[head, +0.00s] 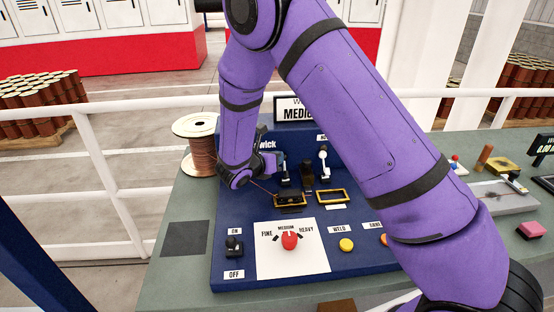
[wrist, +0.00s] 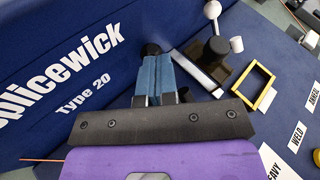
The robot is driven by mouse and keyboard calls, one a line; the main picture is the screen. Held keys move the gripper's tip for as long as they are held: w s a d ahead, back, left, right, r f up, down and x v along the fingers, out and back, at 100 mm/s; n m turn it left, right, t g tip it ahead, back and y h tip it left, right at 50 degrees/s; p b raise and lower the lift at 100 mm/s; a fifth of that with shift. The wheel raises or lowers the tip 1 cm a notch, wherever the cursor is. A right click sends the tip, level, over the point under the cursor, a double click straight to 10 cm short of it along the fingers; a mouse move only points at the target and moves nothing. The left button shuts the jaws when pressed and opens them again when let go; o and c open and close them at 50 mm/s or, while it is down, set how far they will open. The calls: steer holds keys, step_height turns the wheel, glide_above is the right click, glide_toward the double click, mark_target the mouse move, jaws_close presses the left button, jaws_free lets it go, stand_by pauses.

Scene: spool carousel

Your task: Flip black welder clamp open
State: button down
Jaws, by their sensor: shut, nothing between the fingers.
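The blue welder panel (head: 225,270) stands on a grey-green bench. My gripper (head: 281,163) is over its back left part, with its blue fingers shut and nothing between them. In the wrist view the fingertips (wrist: 154,60) are close to a round black knob (wrist: 151,49), which looks like the black clamp's handle. I cannot tell whether they touch it. The fingers and wrist hide most of that clamp. To the right is a clamp with a white knob (head: 323,149), also seen in the wrist view (wrist: 212,10), beside a dark block (head: 307,176).
Two yellow-edged frames, left (head: 290,200) and right (head: 332,196), lie in front of the clamps. A copper wire spool (head: 198,145) stands left of the panel. A black switch (head: 234,246), red knob (head: 289,241) and yellow button (head: 346,245) are at the front.

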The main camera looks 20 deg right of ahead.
steer(key=s+a+r, duration=0.4)
steer(key=a+r, duration=0.3)
steer(key=a, duration=0.3)
steer(key=shift+s+a+r, duration=0.25)
steer(key=shift+a+r, duration=0.1)
steer(key=shift+a, duration=0.05)
steer(key=s+d+r+m+g+y, duration=0.4)
steer(key=s+d+r+m+g, duration=0.2)
steer(key=s+d+r+m, duration=0.8)
steer(key=s+d+r+m+t+y, duration=0.1)
steer(key=s+r+m+y, duration=0.2)
steer(key=s+m, duration=0.4)
steer(key=s+d+r+m+t+y, duration=0.2)
steer(key=s+m+y, duration=0.3)
steer(key=s, duration=0.7)
steer(key=shift+d+r+m+t+y, duration=0.3)
steer(key=shift+r+m, duration=0.45)
steer(key=shift+m, duration=0.15)
